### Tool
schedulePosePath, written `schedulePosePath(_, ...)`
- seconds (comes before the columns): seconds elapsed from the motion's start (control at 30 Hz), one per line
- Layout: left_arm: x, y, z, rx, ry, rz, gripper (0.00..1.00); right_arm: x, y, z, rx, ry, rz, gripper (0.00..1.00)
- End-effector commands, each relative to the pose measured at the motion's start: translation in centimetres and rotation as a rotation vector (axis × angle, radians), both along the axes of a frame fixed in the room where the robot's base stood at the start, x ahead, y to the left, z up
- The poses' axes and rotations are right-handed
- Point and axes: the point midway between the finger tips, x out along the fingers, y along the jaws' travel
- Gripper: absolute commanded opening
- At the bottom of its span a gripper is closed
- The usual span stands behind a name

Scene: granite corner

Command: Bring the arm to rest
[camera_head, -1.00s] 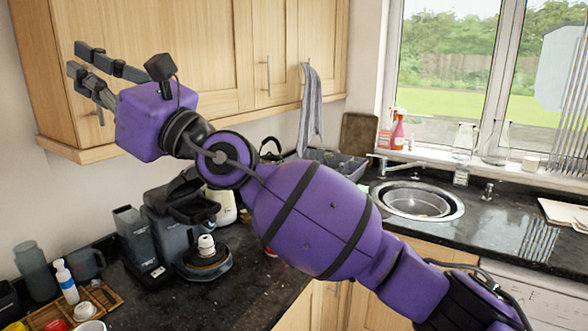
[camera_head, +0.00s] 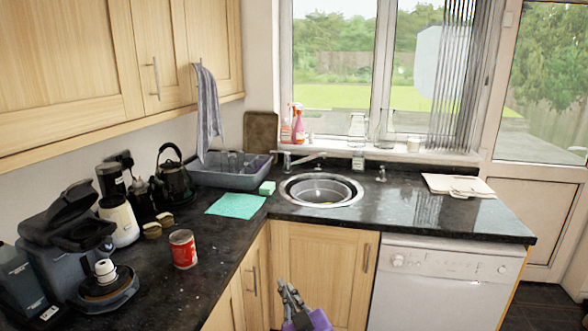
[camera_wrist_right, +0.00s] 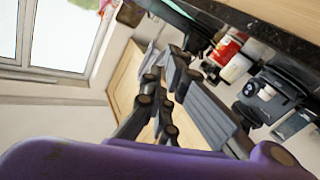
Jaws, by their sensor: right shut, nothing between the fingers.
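My right gripper (camera_head: 290,298) shows at the bottom middle of the head view, low in front of the wooden cupboard doors under the counter. Only its dark fingers and part of its purple housing are in the picture. It is shut and empty, and apart from the counter. In the right wrist view its dark fingers (camera_wrist_right: 172,100) stretch away from the purple housing, with the counter edge beyond. My left gripper is in neither view.
The dark counter (camera_head: 225,262) carries a coffee machine (camera_head: 72,232), a red can (camera_head: 183,249), a green cloth (camera_head: 236,205), a kettle (camera_head: 175,182) and a dish rack (camera_head: 215,172). A sink (camera_head: 321,190) and white boards (camera_head: 458,186) lie further right. A dishwasher (camera_head: 440,285) stands below.

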Motion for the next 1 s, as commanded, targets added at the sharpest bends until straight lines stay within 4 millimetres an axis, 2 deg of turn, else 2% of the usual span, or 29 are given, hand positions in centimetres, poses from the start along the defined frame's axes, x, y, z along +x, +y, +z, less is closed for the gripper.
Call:
schedulePosePath(0.03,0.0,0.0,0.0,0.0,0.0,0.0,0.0,-1.7,-2.1,-3.6,0.04,0.084,-0.032,0.0)
schedulePosePath(0.1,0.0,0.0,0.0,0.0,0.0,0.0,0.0,-4.1,-4.6,-7.8,0.09,0.187,-0.072,0.0)
schedulePosePath(0.17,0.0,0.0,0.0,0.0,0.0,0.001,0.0,-6.4,-6.8,-11.1,0.126,0.268,-0.109,0.0)
schedulePosePath(0.2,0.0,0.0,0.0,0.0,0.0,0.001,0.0,-8.1,-8.1,-13.3,0.147,0.32,-0.135,0.0)
schedulePosePath(0.27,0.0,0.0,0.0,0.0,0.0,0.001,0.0,-11.0,-10.1,-16.4,0.172,0.394,-0.174,0.0)
schedulePosePath(0.4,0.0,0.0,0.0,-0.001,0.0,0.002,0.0,-18.5,-14.6,-22.7,0.201,0.547,-0.268,0.0)
schedulePosePath(0.5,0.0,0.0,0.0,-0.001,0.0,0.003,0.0,-24.0,-17.2,-26.2,0.192,0.638,-0.33,0.0)
schedulePosePath(0.6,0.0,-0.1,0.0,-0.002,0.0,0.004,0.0,-28.8,-19.0,-28.7,0.178,0.713,-0.375,0.0)
schedulePosePath(0.73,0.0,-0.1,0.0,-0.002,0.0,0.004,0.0,-33.0,-19.8,-30.5,0.168,0.779,-0.405,0.0)
schedulePosePath(0.83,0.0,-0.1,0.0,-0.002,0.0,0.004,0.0,-34.5,-20.1,-31.1,0.164,0.801,-0.414,0.0)
schedulePosePath(1.0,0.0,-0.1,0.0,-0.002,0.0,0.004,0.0,-34.7,-20.1,-31.2,0.164,0.804,-0.415,0.0)
